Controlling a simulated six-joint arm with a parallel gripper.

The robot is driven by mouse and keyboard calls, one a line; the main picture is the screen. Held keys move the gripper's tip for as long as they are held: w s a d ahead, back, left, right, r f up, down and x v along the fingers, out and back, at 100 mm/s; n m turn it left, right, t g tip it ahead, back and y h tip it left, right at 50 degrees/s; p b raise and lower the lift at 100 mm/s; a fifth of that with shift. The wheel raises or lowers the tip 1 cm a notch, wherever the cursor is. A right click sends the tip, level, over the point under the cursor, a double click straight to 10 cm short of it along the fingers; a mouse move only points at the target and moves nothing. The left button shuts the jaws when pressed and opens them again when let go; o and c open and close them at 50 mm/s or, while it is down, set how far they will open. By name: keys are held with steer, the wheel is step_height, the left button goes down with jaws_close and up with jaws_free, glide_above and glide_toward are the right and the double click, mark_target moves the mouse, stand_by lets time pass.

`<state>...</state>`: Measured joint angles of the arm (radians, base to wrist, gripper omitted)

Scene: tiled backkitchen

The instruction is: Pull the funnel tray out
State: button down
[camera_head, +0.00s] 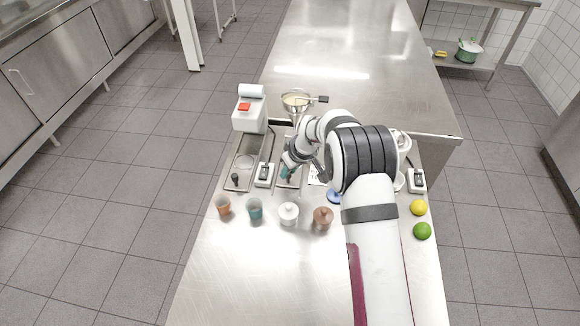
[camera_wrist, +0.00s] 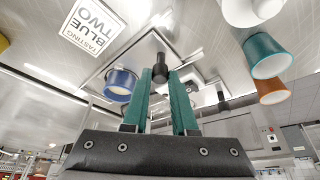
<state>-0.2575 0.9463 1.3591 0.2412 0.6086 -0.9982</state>
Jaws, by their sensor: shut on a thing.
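The funnel tray (camera_head: 291,183) is a narrow metal tray on the counter, in line with the funnel (camera_head: 296,101), which has a dark handle. My gripper (camera_head: 287,173) is over the tray's near end. In the wrist view, the teal fingers of my gripper (camera_wrist: 161,82) are shut on a dark knob (camera_wrist: 159,58) at the end of the tray. My arm and fingers hide part of the tray, so I cannot tell how far out it stands.
Another metal tray (camera_head: 231,183) with a dark knob lies to the left. A blue cup (camera_head: 334,197) is to the right. The front counter is clear.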

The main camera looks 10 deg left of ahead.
steer(key=shift+s, duration=1.95)
steer(key=c, duration=0.7)
jaws_free()
steer(key=shift+d+r, duration=0.1)
steer(key=shift+r, duration=0.3)
steer(key=v, duration=1.5)
